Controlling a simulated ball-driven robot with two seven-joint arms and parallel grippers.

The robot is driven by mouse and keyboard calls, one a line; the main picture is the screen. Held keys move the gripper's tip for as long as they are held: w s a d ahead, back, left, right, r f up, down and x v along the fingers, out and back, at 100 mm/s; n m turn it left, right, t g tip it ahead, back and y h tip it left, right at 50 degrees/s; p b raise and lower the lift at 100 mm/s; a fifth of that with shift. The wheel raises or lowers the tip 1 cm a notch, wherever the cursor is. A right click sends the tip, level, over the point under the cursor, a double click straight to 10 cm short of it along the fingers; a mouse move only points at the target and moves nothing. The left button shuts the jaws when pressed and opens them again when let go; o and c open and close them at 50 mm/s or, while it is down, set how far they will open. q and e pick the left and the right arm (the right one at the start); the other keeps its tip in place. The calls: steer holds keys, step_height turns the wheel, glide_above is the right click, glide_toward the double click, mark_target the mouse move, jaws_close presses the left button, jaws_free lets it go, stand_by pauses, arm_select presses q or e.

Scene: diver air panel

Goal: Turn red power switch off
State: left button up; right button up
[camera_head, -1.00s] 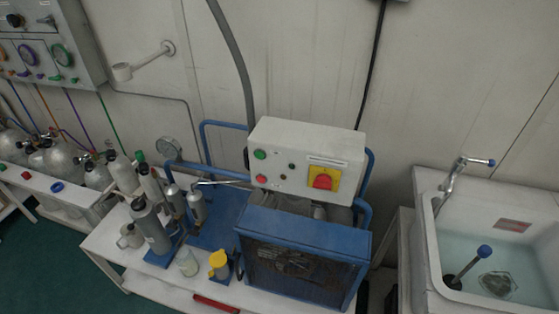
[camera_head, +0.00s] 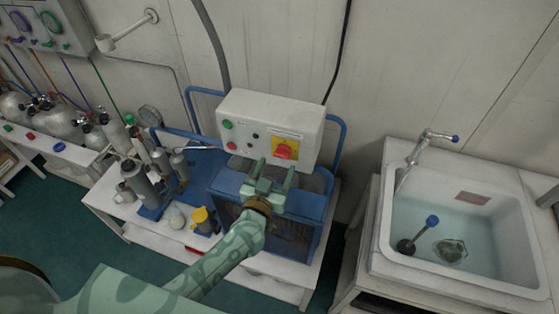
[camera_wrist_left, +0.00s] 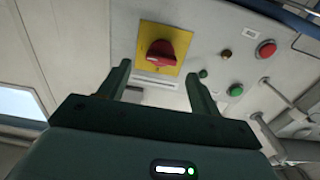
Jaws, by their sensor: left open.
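The red power switch (camera_head: 284,151) is a rotary knob on a yellow plate at the right of the white control box (camera_head: 241,104). It also shows in the left wrist view (camera_wrist_left: 161,52), above and between my fingertips. My left gripper (camera_head: 276,166) is open and empty, with its two fingers pointing up at the box just below the switch. The fingertips look close to the switch, but I see no contact with it. My right gripper is not in view.
The box stands above a blue-framed compressor (camera_head: 312,208). It also bears green and red buttons (camera_head: 229,135) on its left. Cylinders (camera_head: 147,186) and a yellow-topped container (camera_head: 203,219) stand at left. A water-filled sink (camera_head: 462,225) is at right.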

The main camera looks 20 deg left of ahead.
mark_target(281, 157)
arm_select(q)
steer(key=shift+w, duration=1.8)
steer(key=shift+c, duration=0.3)
steer(key=c, duration=0.9)
